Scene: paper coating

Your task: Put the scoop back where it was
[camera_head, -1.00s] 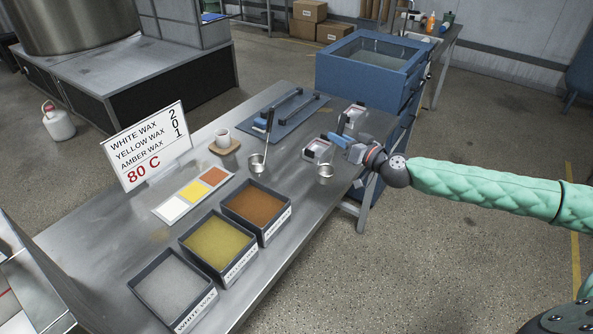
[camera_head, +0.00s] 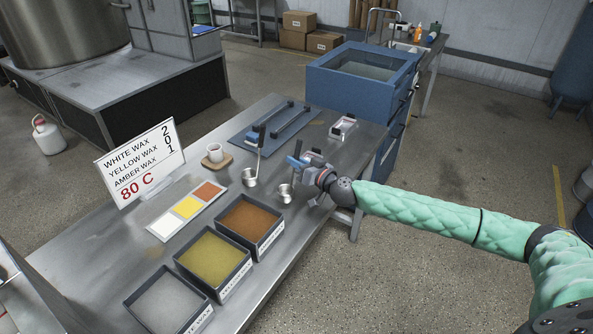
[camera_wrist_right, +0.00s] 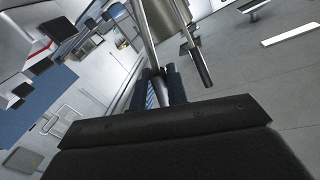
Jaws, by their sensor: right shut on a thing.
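A small metal scoop cup (camera_head: 286,194) shows just left of and below my right gripper (camera_head: 297,160), over the table's right edge area. I cannot tell how high the cup is above the table. A second metal ladle (camera_head: 250,178) stands on the table to the left, its handle pointing up. My left gripper is not in view.
A small device (camera_head: 342,128) stands behind my gripper.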

